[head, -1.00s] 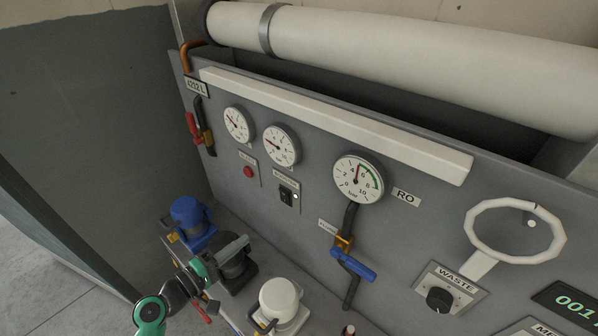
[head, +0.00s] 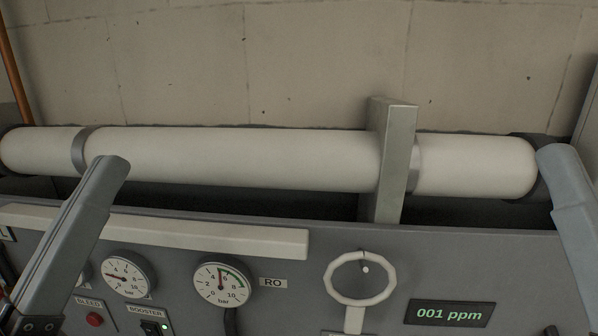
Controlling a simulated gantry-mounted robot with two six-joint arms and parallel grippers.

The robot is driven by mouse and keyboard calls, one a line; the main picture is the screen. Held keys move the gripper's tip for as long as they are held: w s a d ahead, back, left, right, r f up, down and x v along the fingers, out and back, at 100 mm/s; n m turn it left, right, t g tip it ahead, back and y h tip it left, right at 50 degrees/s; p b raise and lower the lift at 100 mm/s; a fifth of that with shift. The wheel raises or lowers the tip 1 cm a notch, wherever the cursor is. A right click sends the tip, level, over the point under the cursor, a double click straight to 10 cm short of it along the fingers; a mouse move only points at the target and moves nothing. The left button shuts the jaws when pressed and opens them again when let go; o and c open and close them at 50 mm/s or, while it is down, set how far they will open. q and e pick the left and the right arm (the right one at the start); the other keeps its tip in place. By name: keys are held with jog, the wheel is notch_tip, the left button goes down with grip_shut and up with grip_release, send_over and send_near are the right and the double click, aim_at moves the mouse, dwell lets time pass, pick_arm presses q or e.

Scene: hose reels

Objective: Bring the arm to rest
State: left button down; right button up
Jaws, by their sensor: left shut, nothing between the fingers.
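My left gripper (head: 112,168) rises from the lower left with its grey fingers pointing up. It is shut and holds nothing. Its tip overlaps the lower edge of the white pipe in the picture; I cannot tell how far apart they are. My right gripper (head: 556,160) shows in part at the right edge, also pointing up, in front of the pipe's right end. Whether its jaws are open or shut is not clear.
A grey panel (head: 258,306) carries round gauges (head: 221,284), a white ring handle (head: 333,281) and a display (head: 450,313). The white pipe (head: 240,157) runs behind the panel top, with a grey bracket (head: 398,160) across it. A bare wall (head: 250,60) stands behind.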

pick_arm(q)
jog(key=s+a+r+n+t+y, duration=0.1)
jog(key=s+a+r+t+y, duration=0.1)
jog(key=s+a+y, duration=0.3)
notch_tip(320, 180, up, 23)
jog(key=w+p, duration=0.2)
jog(key=p, duration=2.1)
jog(key=shift+w+d+y, duration=0.4)
